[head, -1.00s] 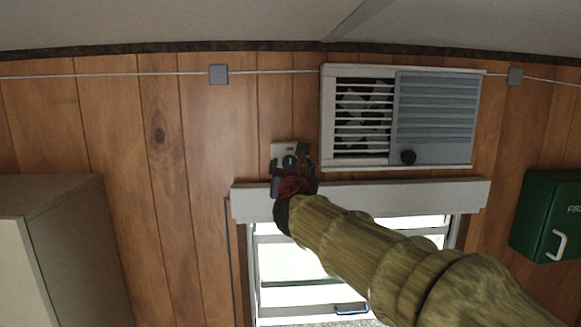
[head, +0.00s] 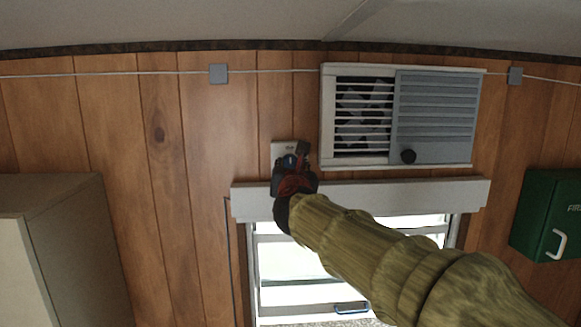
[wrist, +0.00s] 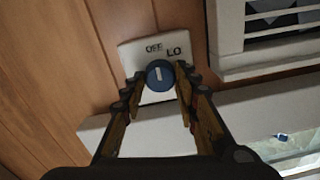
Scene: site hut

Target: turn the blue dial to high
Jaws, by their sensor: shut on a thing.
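The blue dial (wrist: 160,74) sits on a pale wall plate (wrist: 132,57) marked OFF and LO. A white line on the dial's face points up in the wrist view, toward the lettering. In the head view the dial (head: 289,161) is small and partly covered by my gripper (head: 292,168). My gripper (wrist: 158,92) has its two fingers on either side of the dial and is shut on it. The lower part of the plate and any HI mark are hidden or not readable.
A green box (head: 548,215) hangs at right; a pale cabinet (head: 75,255) stands at left.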

